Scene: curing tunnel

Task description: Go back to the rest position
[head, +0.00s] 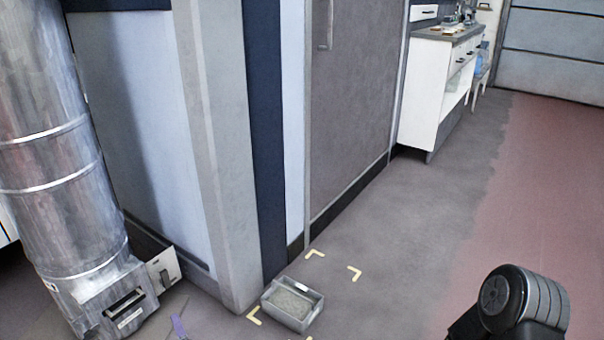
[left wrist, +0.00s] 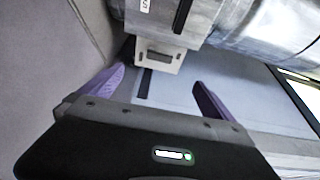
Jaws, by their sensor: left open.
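My left gripper (left wrist: 157,88) is open in the left wrist view, with its two purple fingers spread and nothing held between them. In the head view only a small purple piece of the left gripper (head: 179,326) shows at the bottom edge. Beyond the fingers is a pale metal plate with a slot (left wrist: 160,57), joined to the foot of a metal duct. The same plate (head: 163,270) stands out from the duct's foot in the head view. The fingers appear apart from it. My right gripper is not in view; only a dark part of my right arm shows at lower right.
The large metal duct (head: 50,150) stands at left, close to my left gripper. A grey tray (head: 283,317) with grainy contents sits on the floor among yellow corner marks, beside a grey post (head: 222,150). A white cabinet (head: 432,105) stands farther back. Floor at right is clear.

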